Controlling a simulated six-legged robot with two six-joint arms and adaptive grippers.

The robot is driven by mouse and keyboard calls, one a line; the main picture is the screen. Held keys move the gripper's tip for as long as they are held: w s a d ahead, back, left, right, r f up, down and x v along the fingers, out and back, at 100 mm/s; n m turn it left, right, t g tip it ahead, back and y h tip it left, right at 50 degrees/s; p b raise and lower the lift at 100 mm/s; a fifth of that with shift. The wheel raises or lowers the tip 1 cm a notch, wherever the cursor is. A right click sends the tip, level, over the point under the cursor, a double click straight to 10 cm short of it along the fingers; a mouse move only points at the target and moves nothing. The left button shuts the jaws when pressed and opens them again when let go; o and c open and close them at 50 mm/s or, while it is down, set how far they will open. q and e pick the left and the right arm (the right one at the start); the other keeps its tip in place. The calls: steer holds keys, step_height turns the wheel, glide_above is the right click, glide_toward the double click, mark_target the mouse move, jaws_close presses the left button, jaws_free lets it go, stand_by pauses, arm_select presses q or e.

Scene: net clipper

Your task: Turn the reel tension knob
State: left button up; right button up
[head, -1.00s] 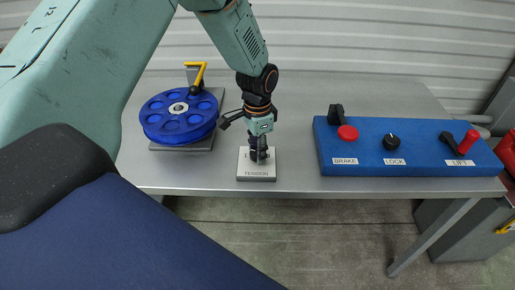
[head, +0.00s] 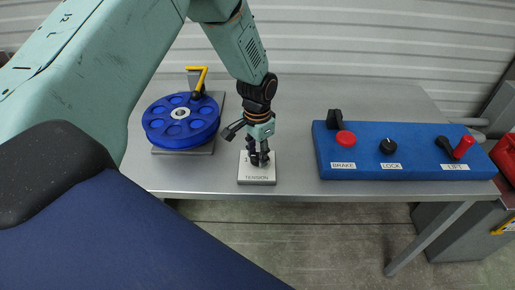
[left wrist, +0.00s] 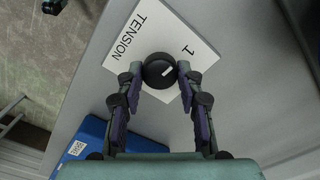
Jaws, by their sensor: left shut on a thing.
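The tension knob (left wrist: 160,71) is round and black with a white pointer line, on a white plate (head: 257,175) labelled TENSION. In the left wrist view the plate (left wrist: 188,35) also shows the number 1 beside the knob. My left gripper (head: 258,160) comes down onto the knob from above. In the left wrist view its two fingers (left wrist: 160,75) are shut on the knob from both sides. In the head view the fingers mostly hide the knob. My right gripper is not in view.
A blue panel (head: 365,165) with BRAKE, LOCK and LIFT controls stands to the right. The grey table (head: 300,130) is clear between plate and panel.

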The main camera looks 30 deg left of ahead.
mark_target(257, 156)
arm_select(q)
steer(key=n+p, duration=0.3)
steer(key=n, duration=0.1)
steer(key=shift+s+n, duration=0.15)
steer(key=shift+n, duration=0.15)
steer(key=shift+n+p, duration=1.35)
steer(key=shift+n, duration=0.65)
steer(key=shift+f+n, duration=0.1)
steer(key=shift+n, duration=0.2)
steer(key=o, duration=1.2)
steer(key=shift+r, duration=0.6)
step_height(257, 156, up, 11)
